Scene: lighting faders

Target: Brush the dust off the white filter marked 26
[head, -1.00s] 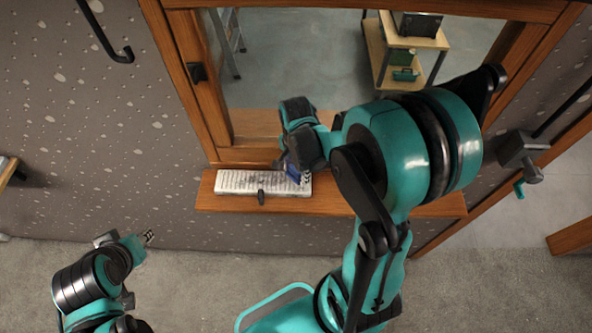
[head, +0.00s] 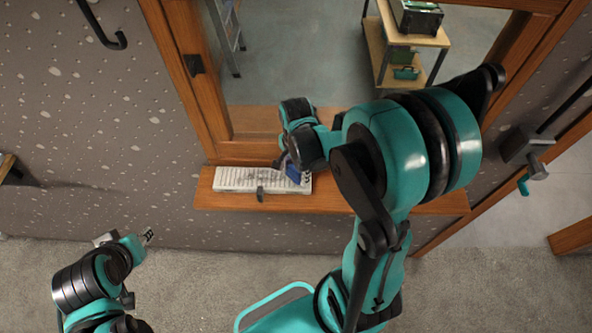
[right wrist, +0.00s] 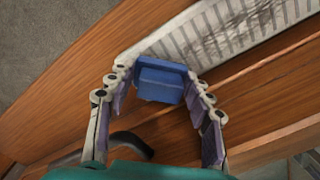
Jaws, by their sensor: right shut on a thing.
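The white filter (head: 236,180) is a long, flat, slatted panel lying on the wooden ledge below the window opening. In the right wrist view the filter (right wrist: 205,42) has dark dust smudges across its slats. I cannot read a number on it. My right gripper (right wrist: 158,84) is shut on a blue brush (right wrist: 160,70), which also shows in the head view (head: 293,174) at the filter's right end. The brush is over or against the filter's edge; contact is unclear. My left gripper (head: 147,236) hangs low at the left, away from the ledge, its finger opening too small to judge.
A wooden frame (head: 190,90) surrounds the opening. A grey clamp-like fixture (head: 527,147) is on the right wall, and a black hook (head: 103,28) is at upper left.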

